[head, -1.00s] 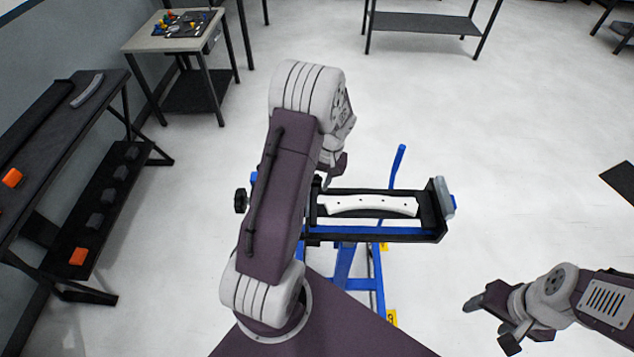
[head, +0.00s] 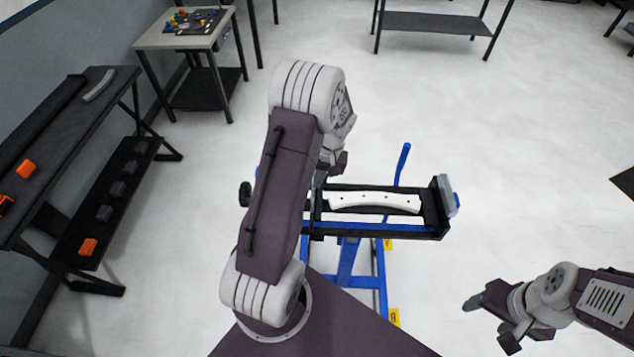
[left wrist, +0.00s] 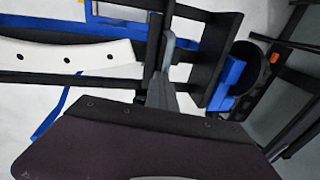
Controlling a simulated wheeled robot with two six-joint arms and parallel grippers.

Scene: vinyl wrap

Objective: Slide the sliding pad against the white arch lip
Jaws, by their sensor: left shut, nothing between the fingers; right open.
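The white arch lip (head: 375,202), a curved strip with small dark holes, lies along the black and blue clamp frame in the head view. It also shows at the left of the left wrist view (left wrist: 68,57). The sliding pad appears to be the black upright crosspiece (head: 316,206) at the arch's left end, also in the left wrist view (left wrist: 154,45). Whether it touches the arch is unclear. My left gripper (left wrist: 167,72) is shut and empty, its grey finger beside this crosspiece; contact is unclear. My right gripper (head: 486,310) is open and empty, away from the clamp.
A black knob (head: 245,194) sits at the frame's left end and a grey block (head: 447,196) at its right. A blue lever (head: 402,163) rises behind. A dark bench (head: 60,130) stands left. Floor (head: 520,150) is clear to the right.

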